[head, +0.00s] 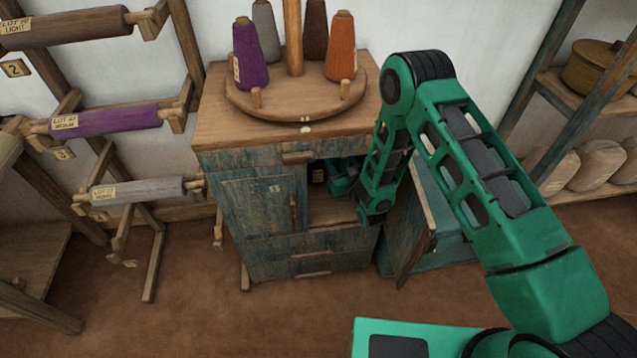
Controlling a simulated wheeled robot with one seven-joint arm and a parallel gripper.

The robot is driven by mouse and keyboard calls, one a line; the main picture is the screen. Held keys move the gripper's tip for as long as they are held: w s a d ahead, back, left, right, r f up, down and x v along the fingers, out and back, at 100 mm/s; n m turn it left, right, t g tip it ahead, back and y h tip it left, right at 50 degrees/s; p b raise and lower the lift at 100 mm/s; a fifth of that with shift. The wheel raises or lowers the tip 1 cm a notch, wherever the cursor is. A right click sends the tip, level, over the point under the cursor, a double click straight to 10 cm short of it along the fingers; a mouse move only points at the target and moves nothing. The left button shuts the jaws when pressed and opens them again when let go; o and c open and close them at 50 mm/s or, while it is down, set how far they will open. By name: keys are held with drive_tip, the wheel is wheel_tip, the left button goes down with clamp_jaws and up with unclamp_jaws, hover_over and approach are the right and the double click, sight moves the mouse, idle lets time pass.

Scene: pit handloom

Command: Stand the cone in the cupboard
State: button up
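The cupboard (262,205) is a worn blue-green wooden cabinet with a brown top. Its left door is shut and its right door (418,215) stands open to the right. My arm reaches in through the open right side, and my gripper (333,180) is inside, partly in shadow and behind the arm. A small dark object (318,173) with a pale label shows just left of it; I cannot tell whether it is a cone or whether the gripper holds it. Purple (250,57), grey (266,30), brown (314,32) and orange (341,48) cones stand on the round wooden stand on top.
The round stand (290,106) has a central post. A wooden rack (180,60) with wound rollers is at the left. Shelves (570,90) with a lidded basket and rounded pale objects are at the right. The brown floor (210,310) in front is clear.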

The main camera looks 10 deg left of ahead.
wheel_tip(320, 180, down, 9)
drive_tip(key=shift+r, duration=0.2)
idle(0.3)
drive_tip(key=o, duration=1.5)
drive_tip(key=shift+o, duration=0.2)
drive_tip(key=shift+s, duration=0.1)
drive_tip(key=v, duration=1.2)
